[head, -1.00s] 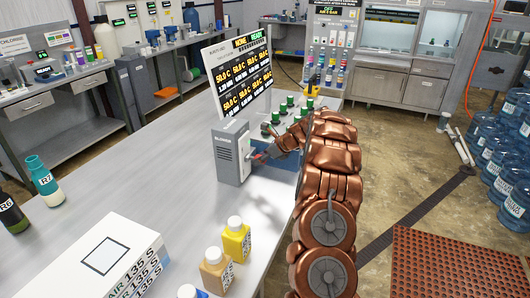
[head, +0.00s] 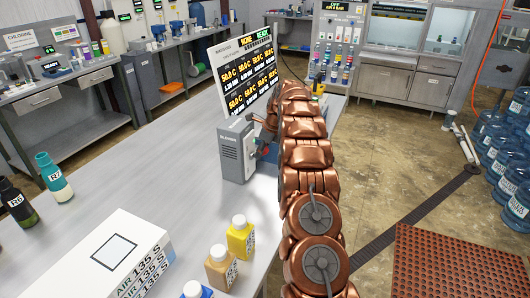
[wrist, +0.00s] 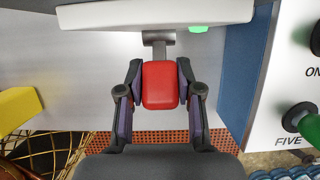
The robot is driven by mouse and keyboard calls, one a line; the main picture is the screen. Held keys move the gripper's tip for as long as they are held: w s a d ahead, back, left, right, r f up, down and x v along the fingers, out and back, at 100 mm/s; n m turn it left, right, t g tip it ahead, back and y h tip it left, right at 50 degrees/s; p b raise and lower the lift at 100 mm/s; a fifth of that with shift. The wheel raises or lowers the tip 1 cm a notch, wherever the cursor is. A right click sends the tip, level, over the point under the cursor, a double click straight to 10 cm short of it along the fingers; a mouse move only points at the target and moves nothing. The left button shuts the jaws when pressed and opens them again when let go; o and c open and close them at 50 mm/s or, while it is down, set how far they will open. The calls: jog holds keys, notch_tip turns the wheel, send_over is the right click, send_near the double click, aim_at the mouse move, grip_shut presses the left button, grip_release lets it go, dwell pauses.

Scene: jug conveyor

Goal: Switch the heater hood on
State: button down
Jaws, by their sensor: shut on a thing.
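In the wrist view my gripper (wrist: 160,90) has its two fingers against the sides of a red block-like handle (wrist: 160,78), which sits on a short grey stem. The stem runs up to a pale grey surface with a white rounded edge. In the head view a grey box (head: 234,154), whose small label seems to read BLOWER, stands on the bench beside my arm's end. I cannot tell which part is the heater hood.
A display board (head: 247,75) with several 50.0 C readings and READY stands behind the box. A blue panel (wrist: 245,65) and a white panel with knobs marked ON and FIVE are at the wrist view's right. Bottles (head: 240,238) and a white box (head: 95,262) occupy the front bench.

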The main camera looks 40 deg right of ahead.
jog(key=shift+f, duration=0.1)
dwell(0.4)
jog(key=c, duration=0.8)
grip_release()
jog(key=shift+o, duration=0.2)
jog(key=v, duration=1.2)
jog(key=shift+a, duration=0.1)
